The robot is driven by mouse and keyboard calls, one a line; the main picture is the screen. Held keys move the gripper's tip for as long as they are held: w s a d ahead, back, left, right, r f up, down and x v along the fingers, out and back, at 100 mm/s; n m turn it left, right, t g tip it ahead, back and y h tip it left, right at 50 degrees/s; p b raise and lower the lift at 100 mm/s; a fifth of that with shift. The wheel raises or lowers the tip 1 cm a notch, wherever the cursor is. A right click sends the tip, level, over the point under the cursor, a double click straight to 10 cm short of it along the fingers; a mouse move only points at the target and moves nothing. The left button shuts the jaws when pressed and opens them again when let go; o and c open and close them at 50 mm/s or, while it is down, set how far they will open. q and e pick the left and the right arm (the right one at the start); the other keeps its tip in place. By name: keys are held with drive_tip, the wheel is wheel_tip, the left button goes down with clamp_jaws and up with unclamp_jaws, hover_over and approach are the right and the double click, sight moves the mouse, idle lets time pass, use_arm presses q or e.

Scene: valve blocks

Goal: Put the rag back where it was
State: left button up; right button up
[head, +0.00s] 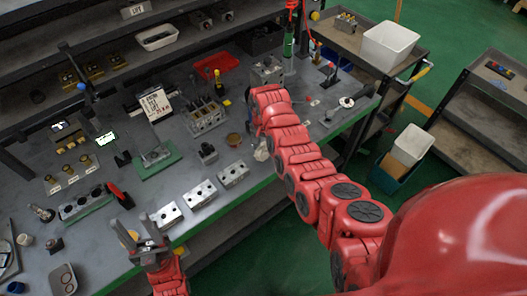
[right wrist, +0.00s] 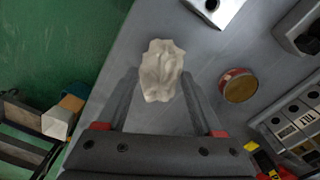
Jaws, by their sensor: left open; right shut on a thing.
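The rag (right wrist: 158,70) is a crumpled off-white cloth between the fingertips of my right gripper (right wrist: 158,82) in the right wrist view. That gripper is shut on it. In the head view the rag (head: 261,152) shows as a small pale patch near the bench's green front edge, below my right wrist. My right arm hides most of the right gripper there. I cannot tell whether the rag touches the bench top. My left gripper (head: 140,232) is open and empty, at the front edge of the bench on the left.
A round tin (right wrist: 239,86) lies to the right of the rag. Metal valve blocks (head: 200,194) line the bench front. A block with several valves (head: 207,118) stands behind. A red tray (head: 216,65) is at the back. Right of the bench stands a cart with a white bin (head: 392,46).

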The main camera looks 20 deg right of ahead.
sight(263, 152)
drive_tip(key=shift+f+p, duration=0.25)
drive_tip(key=shift+p, duration=0.05)
drive_tip(key=shift+f, duration=1.5)
drive_tip(key=shift+f, duration=0.15)
drive_tip(key=o, duration=1.2)
drive_tip(key=shift+r, duration=0.25)
